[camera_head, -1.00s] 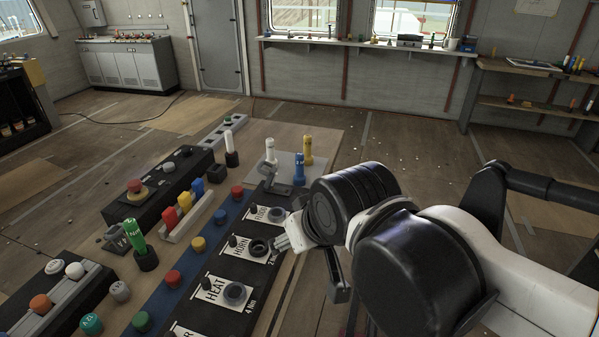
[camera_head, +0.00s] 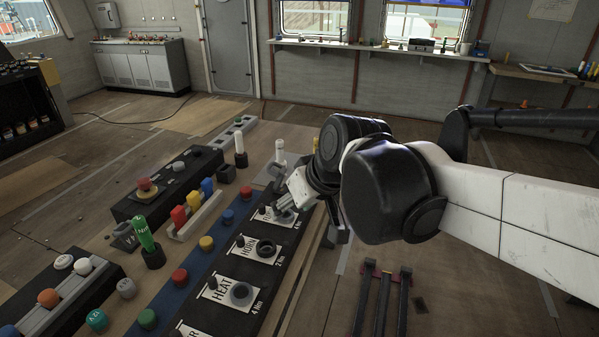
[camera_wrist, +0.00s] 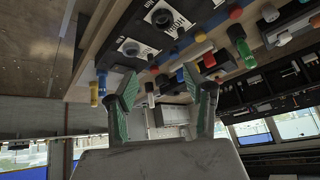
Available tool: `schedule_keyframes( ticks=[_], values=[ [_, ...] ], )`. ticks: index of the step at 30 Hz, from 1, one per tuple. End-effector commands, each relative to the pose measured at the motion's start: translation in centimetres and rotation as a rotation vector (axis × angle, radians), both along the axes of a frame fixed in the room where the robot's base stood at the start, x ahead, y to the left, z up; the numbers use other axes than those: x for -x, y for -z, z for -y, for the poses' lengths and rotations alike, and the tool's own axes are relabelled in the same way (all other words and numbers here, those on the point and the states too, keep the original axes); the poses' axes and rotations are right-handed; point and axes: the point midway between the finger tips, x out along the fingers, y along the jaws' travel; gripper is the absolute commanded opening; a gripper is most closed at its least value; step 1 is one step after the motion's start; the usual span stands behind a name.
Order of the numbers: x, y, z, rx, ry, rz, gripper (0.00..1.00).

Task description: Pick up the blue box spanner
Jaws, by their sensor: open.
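The blue box spanner (camera_wrist: 102,82) shows at the left in the wrist view, beside the yellow one (camera_wrist: 94,97). A white-topped spanner (camera_head: 280,151) stands upright at the bench's far end. My gripper (camera_wrist: 166,88) is open, with nothing between its green-lined fingers. The blue spanner lies outside the fingers, left of the left finger in the wrist view. In the head view my gripper (camera_head: 284,204) is over the far end of the labelled black panel (camera_head: 236,293).
Red, yellow and blue upright pieces (camera_head: 193,205) stand in a light rack on the bench. A green-handled tool (camera_head: 147,236) stands in a black holder. Another white-topped tool (camera_head: 239,146) stands at the back. Floor right of the bench is mostly open.

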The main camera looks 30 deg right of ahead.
Motion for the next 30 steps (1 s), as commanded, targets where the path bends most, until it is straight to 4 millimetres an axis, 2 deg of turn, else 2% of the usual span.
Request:
schedule_keyframes(
  ticks=[1,8,14,23,30],
  values=[
    [-1.4,0.1,0.6,-0.012,-0.009,0.002,0.47],
    [-7.0,0.5,3.2,-0.065,-0.084,0.034,0.47],
    [-11.8,1.4,6.3,-0.104,-0.150,0.088,0.47],
    [-18.2,3.9,12.8,-0.144,-0.243,0.216,0.47],
    [-22.0,6.7,19.2,-0.151,-0.306,0.351,0.47]
  ],
)
